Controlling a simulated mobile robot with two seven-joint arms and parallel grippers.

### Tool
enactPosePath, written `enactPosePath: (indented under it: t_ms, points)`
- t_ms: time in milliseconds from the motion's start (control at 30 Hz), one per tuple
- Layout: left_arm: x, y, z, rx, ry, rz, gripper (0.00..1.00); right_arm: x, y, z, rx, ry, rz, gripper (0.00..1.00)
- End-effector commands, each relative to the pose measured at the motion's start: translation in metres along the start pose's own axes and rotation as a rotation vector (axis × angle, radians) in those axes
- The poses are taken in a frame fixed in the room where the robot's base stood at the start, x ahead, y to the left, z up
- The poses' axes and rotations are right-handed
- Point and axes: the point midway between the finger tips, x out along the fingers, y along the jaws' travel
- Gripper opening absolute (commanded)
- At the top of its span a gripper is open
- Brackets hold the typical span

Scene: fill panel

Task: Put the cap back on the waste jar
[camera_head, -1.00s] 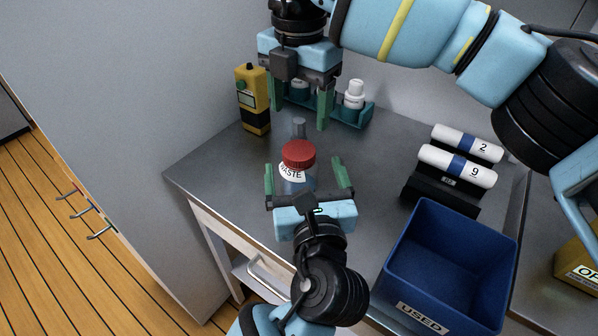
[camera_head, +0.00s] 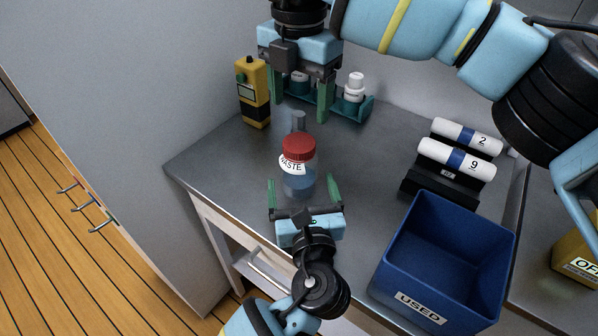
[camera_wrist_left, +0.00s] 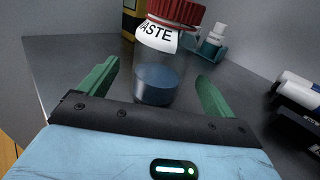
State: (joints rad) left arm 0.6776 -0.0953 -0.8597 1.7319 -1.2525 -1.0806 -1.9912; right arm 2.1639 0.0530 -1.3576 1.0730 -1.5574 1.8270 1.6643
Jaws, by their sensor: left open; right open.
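The waste jar (camera_head: 298,182) stands upright on the grey bench top, clear with bluish liquid and a white WASTE label. The red cap (camera_head: 299,147) sits on top of the jar; I cannot tell how tightly. In the left wrist view the jar (camera_wrist_left: 158,80) and cap (camera_wrist_left: 176,13) stand just beyond the fingers. My left gripper (camera_head: 303,186) is open and empty, its green fingers short of the jar on the near side. My right gripper (camera_head: 301,105) is open above the back of the bench, fingers pointing down, apart from the jar.
A grey cylinder (camera_head: 298,121) stands behind the jar. A yellow handheld device (camera_head: 252,92) stands at the back left. A teal rack (camera_head: 365,112) holds white bottles. A black stand (camera_head: 440,184) with white tubes and a blue USED bin (camera_head: 400,262) are at the right.

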Motion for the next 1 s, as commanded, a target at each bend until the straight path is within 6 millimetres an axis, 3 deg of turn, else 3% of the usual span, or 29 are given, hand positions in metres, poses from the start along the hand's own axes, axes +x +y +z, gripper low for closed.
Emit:
enactPosePath:
  t_ms: [300, 767, 1000]
  points:
    - [0.043, 0.0, 0.0, 0.0, 0.001, 0.001, 0.9, 0.0, 0.0, 0.0, 0.0, 0.0, 0.0, 0.7]
    - [0.053, 0.0, 0.0, -0.001, 0.002, -0.001, 0.9, 0.0, 0.0, 0.0, 0.0, 0.0, 0.0, 0.7]
    - [0.053, 0.0, 0.0, -0.001, 0.002, 0.0, 0.61, 0.0, 0.0, 0.0, 0.0, 0.0, 0.0, 0.7]
